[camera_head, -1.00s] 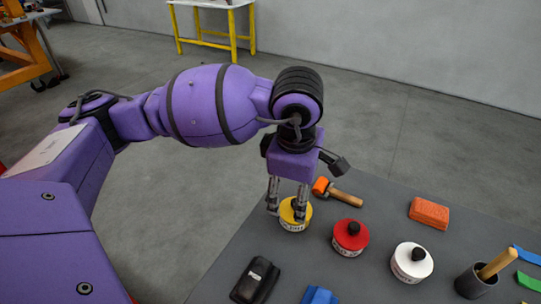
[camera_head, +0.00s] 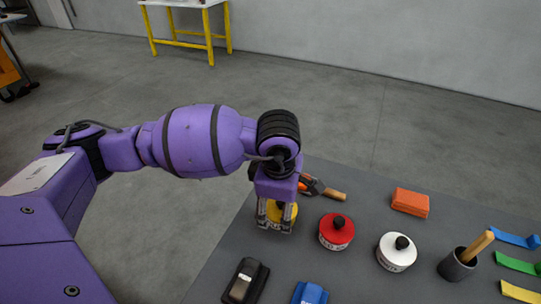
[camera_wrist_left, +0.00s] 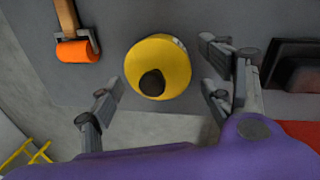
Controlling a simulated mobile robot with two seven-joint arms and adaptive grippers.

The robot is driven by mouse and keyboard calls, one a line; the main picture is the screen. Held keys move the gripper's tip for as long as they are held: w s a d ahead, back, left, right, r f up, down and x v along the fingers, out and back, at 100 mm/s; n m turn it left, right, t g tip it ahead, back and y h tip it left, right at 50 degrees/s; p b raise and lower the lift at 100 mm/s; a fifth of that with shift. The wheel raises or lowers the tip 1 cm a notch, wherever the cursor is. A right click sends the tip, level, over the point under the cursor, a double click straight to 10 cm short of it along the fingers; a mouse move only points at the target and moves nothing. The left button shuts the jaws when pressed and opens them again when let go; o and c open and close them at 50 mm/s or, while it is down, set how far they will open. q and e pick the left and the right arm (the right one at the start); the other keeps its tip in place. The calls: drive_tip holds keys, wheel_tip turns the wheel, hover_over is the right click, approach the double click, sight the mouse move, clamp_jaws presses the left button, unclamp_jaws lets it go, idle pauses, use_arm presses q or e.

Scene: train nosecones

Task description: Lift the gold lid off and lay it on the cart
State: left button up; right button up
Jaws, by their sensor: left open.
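The gold lid (camera_head: 284,212) is a yellow disc with a dark knob, on a tin at the left side of the grey cart top (camera_head: 330,275). In the head view my left gripper (camera_head: 274,225) is over it, with fingers hiding part of it. In the left wrist view the gold lid (camera_wrist_left: 158,66) shows whole, its black knob towards the lower middle. My left gripper (camera_wrist_left: 160,100) is open there, with fingers on either side of the lid and nothing between them clearly touched. My right gripper is not in view.
A red-lidded tin (camera_head: 337,231) and a white-lidded tin (camera_head: 396,252) stand to the right. An orange roller (camera_wrist_left: 75,50) lies close by. A black block (camera_head: 246,280), blue block (camera_head: 310,292), orange sponge (camera_head: 410,202) and dark cup (camera_head: 457,265) are also on the cart.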

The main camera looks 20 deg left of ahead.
use_arm(q)
drive_tip(key=shift+c, duration=0.2)
drive_tip(key=c, duration=1.4)
drive_tip(key=shift+r, duration=0.1)
